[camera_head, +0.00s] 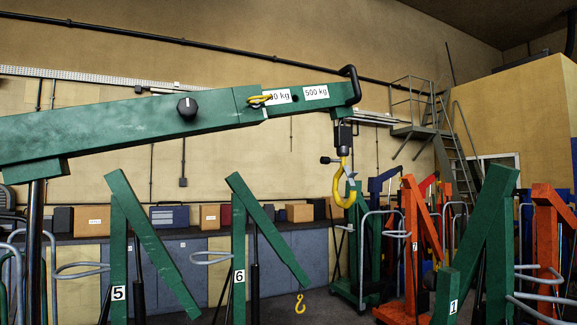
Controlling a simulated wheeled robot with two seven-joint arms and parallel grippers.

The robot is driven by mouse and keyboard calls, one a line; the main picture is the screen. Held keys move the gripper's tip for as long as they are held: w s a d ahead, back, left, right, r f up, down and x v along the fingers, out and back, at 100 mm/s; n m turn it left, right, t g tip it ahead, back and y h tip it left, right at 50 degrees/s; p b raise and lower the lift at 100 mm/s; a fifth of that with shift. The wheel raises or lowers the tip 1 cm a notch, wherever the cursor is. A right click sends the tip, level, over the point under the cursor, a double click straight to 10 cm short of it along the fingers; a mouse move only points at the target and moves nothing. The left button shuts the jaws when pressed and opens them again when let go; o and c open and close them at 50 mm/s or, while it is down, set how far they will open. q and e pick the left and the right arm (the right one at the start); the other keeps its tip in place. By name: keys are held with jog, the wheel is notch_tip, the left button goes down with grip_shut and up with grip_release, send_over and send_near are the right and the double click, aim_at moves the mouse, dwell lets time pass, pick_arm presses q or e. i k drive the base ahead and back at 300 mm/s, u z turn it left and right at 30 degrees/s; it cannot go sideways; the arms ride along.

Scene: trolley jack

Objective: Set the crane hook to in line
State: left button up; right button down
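The yellow crane hook (344,198) hangs below the tip of the large green boom (140,125), under a dark swivel block (343,138). Its bowl is seen from the side, with a grey latch near its mouth. A small dark knob (326,160) sticks out to the left at the hook's top. A yellow pin (260,99) sits in the boom and partly covers a kg label; a "500 kg" label (316,92) is to its right. A black handle (352,84) caps the boom tip. Neither of my grippers is in view.
Green cranes 5 (118,250) and 6 (238,235) stand below the boom. Green crane 1 (490,235) and orange crane 7 (410,240) stand at the right. A bench (200,240) with boxes lines the back wall. The space around the hook looks clear.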

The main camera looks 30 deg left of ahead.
aim_at(341, 160)
jog(key=u, duration=0.7)
jog(key=i, duration=0.65)
jog(key=u, duration=1.05)
jog(key=i, duration=0.3)
jog(key=u, duration=0.25)
